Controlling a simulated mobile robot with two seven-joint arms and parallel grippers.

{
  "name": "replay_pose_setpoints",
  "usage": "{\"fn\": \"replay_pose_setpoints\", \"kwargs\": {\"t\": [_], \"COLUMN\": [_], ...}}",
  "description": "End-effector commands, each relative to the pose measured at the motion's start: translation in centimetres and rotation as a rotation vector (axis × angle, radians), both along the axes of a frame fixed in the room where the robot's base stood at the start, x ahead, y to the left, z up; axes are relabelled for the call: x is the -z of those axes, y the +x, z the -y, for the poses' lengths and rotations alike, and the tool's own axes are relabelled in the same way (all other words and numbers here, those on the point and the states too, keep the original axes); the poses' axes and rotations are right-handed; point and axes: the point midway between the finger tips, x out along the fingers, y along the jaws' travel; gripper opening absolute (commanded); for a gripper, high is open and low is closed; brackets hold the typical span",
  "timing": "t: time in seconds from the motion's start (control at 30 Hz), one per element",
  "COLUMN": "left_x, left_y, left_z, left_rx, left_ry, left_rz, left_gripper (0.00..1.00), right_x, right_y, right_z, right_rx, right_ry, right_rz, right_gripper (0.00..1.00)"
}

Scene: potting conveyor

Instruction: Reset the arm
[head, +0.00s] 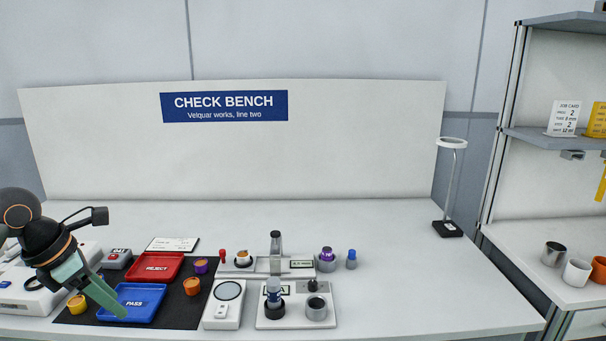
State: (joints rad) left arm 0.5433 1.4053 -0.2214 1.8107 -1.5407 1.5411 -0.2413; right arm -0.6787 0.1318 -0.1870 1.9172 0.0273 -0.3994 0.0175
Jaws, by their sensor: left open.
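My left arm comes in from the left edge, and its gripper (108,303) points down and to the right over the front left of the bench. The long green finger reaches over the near left part of the blue PASS tray (149,291). I see nothing held in it, and it is open. Whether the fingertip touches the tray, I cannot tell. The wrist hides part of the white device (30,288) at the far left. My right gripper is not in view.
The red REJECT tray (157,268) lies on the black mat (185,315). Orange, purple and yellow small parts stand around the trays. A scale (227,312) and gauge stands (290,265) stand mid-bench. A lamp (449,228) is at the back right. The bench's right part is clear.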

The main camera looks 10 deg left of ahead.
Motion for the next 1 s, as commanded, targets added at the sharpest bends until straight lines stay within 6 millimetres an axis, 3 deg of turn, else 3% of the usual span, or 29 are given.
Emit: {"fn": "replay_pose_setpoints", "kwargs": {"t": [0.2, 0.3, 0.43, 0.57, 0.67, 0.7, 0.8, 0.93, 0.97, 1.0], "left_x": [4.2, 4.9, 4.8, 6.2, 9.9, 12.1, 18.6, 25.3, 26.4, 27.7], "left_y": [1.4, 1.4, 1.8, 2.7, 2.6, 2.0, -1.0, -6.5, -7.7, -9.2], "left_z": [11.4, 17.5, 23.0, 24.3, 23.3, 22.8, 22.1, 22.8, 23.2, 23.6], "left_rx": [0.047, -0.016, -0.246, -0.652, -1.068, -1.257, -1.763, -2.287, 2.313, 2.315], "left_ry": [-0.469, -0.801, -1.271, -1.688, -1.926, -1.994, -2.079, -2.033, 1.953, 1.836], "left_rz": [-0.01, -0.038, -0.109, -0.219, -0.325, -0.372, -0.501, -0.643, 0.65, 0.652], "left_gripper": [0.55, 0.55, 0.55, 0.55, 0.55, 0.55, 0.55, 0.55, 0.55, 0.55], "right_x": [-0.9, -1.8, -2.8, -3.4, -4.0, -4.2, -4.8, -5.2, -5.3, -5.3], "right_y": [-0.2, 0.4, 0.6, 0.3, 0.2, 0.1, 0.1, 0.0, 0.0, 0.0], "right_z": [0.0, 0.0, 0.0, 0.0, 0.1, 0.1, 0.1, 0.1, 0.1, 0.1], "right_rx": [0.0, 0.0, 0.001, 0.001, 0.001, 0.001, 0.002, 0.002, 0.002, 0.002], "right_ry": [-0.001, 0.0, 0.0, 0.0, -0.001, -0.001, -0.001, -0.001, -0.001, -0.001], "right_rz": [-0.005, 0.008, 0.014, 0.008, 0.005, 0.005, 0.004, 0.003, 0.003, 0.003], "right_gripper": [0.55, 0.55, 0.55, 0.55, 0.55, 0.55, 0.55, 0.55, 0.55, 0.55]}}
